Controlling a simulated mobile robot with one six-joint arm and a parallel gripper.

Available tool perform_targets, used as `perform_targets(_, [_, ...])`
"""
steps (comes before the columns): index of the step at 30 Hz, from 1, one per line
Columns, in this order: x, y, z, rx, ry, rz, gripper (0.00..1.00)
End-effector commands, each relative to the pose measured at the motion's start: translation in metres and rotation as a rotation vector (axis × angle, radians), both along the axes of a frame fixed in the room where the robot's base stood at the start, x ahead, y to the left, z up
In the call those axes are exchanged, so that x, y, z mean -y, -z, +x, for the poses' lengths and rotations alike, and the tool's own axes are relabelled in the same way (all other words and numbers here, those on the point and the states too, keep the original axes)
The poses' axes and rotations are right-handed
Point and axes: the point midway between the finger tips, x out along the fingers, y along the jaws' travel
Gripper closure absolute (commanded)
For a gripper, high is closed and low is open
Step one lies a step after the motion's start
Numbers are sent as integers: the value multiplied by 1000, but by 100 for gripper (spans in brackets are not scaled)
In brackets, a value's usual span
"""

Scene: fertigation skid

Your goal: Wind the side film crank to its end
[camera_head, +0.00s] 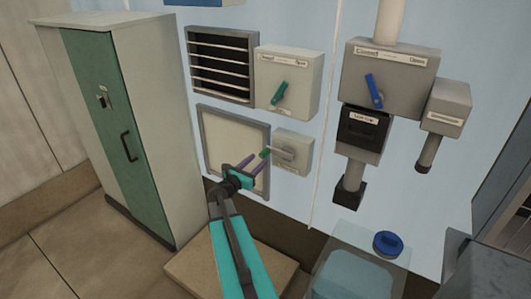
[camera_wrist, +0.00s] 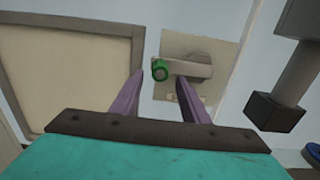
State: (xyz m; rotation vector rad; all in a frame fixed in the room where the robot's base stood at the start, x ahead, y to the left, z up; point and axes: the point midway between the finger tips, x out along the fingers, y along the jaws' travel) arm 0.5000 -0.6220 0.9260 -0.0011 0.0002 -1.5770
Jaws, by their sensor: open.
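The side film crank is a grey arm (camera_wrist: 192,69) with a green knob (camera_head: 265,153) on a small pale box (camera_head: 300,145) on the wall. The arm points left from its hub, with the knob at its left end. In the wrist view the green knob (camera_wrist: 160,70) shows end-on. My gripper (camera_head: 268,160) is open, its two purple fingers pointing at the crank. In the wrist view the knob lies in line with the gap between the fingertips (camera_wrist: 161,76). I see no contact, and cannot tell whether the knob is between the tips or just beyond them.
A framed pale panel (camera_head: 220,135) is left of the crank. Above are a slatted vent (camera_head: 222,65) and a box with a green lever (camera_head: 279,92). A grey unit with a blue lever (camera_head: 374,90) hangs right. A green-doored cabinet (camera_head: 115,130) stands left; a blue-capped tank (camera_head: 388,243) stands lower right.

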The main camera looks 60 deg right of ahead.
Motion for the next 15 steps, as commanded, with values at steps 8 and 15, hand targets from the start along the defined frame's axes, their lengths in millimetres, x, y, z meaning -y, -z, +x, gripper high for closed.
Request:
perform_targets(8, [33, -1, 0, 0, 2, 1, 59])
perform_targets(15, [51, 0, 0, 0, 1, 1, 59])
